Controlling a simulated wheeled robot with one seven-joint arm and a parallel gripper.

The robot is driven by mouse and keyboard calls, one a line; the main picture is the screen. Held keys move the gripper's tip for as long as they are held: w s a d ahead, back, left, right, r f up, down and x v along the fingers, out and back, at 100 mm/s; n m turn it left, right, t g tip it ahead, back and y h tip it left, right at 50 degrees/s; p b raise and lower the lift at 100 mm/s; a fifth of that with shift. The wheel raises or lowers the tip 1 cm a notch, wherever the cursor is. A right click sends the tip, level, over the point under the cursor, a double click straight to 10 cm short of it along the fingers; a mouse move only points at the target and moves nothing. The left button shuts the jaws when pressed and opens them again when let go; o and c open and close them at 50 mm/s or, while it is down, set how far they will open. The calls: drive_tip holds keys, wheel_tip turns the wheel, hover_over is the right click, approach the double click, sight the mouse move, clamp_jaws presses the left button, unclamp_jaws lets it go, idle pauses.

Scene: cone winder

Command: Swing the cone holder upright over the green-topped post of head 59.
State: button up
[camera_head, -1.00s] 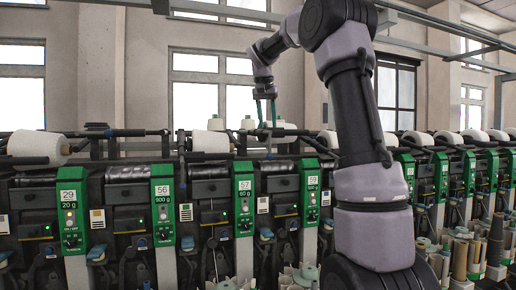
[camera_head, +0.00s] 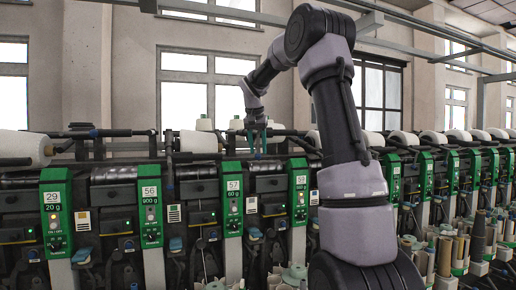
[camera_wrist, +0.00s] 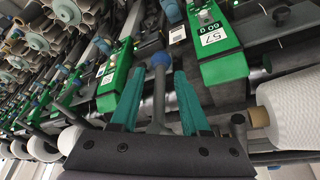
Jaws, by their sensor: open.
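The green-topped post of head 59 (camera_head: 298,195) stands right of centre in the head view, its label facing me. In the wrist view a green panel (camera_wrist: 116,78), whose label is too small to read surely, lies left of the 57 panel. A grey bar with a blue ball end (camera_wrist: 161,60), seemingly the cone holder, shows between my fingers in the wrist view. My gripper (camera_head: 257,152) is open with teal fingers pointing down behind the row of posts; it also shows in the wrist view (camera_wrist: 153,78). I cannot tell whether a finger touches the bar.
The post of head 57 (camera_head: 231,198) stands to the left; its panel fills the wrist view's upper middle (camera_wrist: 213,50). A white yarn cone (camera_wrist: 291,112) lies close at right there. Other cones line the machine. Bobbins (camera_head: 445,255) stand at front right. Space above the machine is clear.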

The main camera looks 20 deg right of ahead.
clamp_jaws()
drive_tip(key=shift+s+f, duration=0.1)
drive_tip(key=shift+f, duration=0.1)
idle(1.1)
